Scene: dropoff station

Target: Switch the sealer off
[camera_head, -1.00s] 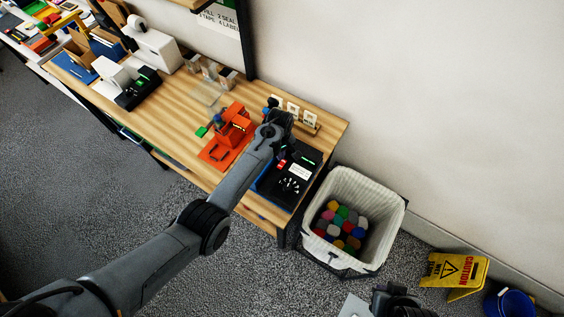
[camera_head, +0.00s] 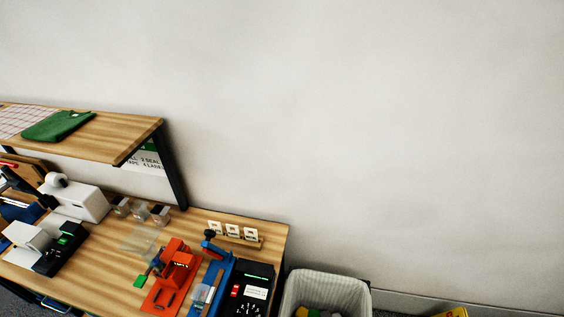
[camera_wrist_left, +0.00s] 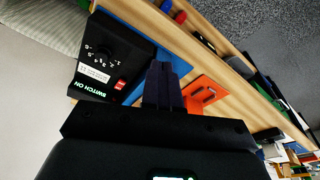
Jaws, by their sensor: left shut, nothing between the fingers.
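The sealer's black control box (camera_head: 257,272) stands at the right end of the table, beside its blue body (camera_head: 224,272). In the left wrist view the box (camera_wrist_left: 128,48) shows a dial (camera_wrist_left: 103,52), a white label (camera_wrist_left: 93,73), a red switch (camera_wrist_left: 120,85) and glowing green text reading "SWITCH ON" (camera_wrist_left: 86,91). The red switch also shows in the head view (camera_head: 235,291). My left gripper (camera_wrist_left: 163,70) is shut and empty, beside the box in the picture; contact with the switch is not visible. The head view shows neither gripper.
An orange device (camera_head: 175,270) stands left of the sealer. Several white cards (camera_head: 232,231) stand behind it near the wall. A lined bin (camera_head: 325,287) is right of the table. A shelf (camera_head: 120,138) overhangs the table's left part.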

